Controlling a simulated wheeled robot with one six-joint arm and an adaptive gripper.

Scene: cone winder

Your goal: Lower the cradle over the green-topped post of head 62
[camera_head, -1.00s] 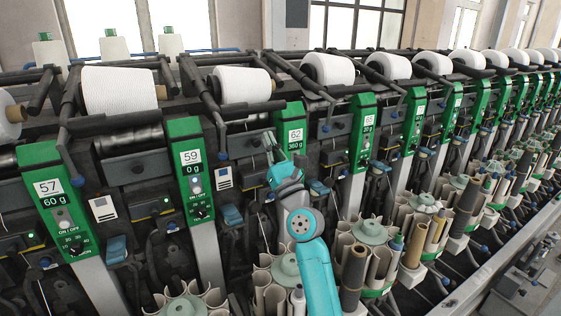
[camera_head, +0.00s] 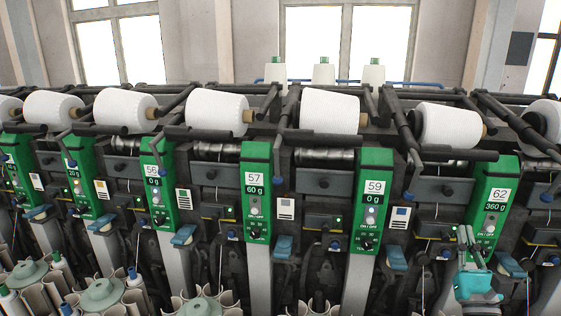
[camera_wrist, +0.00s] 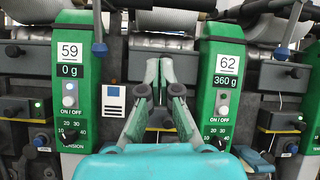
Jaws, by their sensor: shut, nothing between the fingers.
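The post of head 62 (camera_head: 492,200) has a green top and shows "62" and "360 g". In the wrist view the green-topped post (camera_wrist: 222,88) stands just right of my gripper. The black cradle bar (camera_head: 455,155) runs in front of a white cone (camera_head: 450,126), up and left of that post. Its right end is close to the post's top; I cannot tell whether they touch. My gripper (camera_head: 466,238) is in front of the machine, low and left of the post, below the bar. In the wrist view my gripper (camera_wrist: 158,72) points up, shut and empty.
The post of head 59 (camera_head: 371,205) stands to the left. A thin lever with a blue end (camera_head: 408,194) hangs between the posts; another blue-ended lever (camera_head: 547,196) hangs right of head 62. Tube holders (camera_head: 100,296) stand at the lower left.

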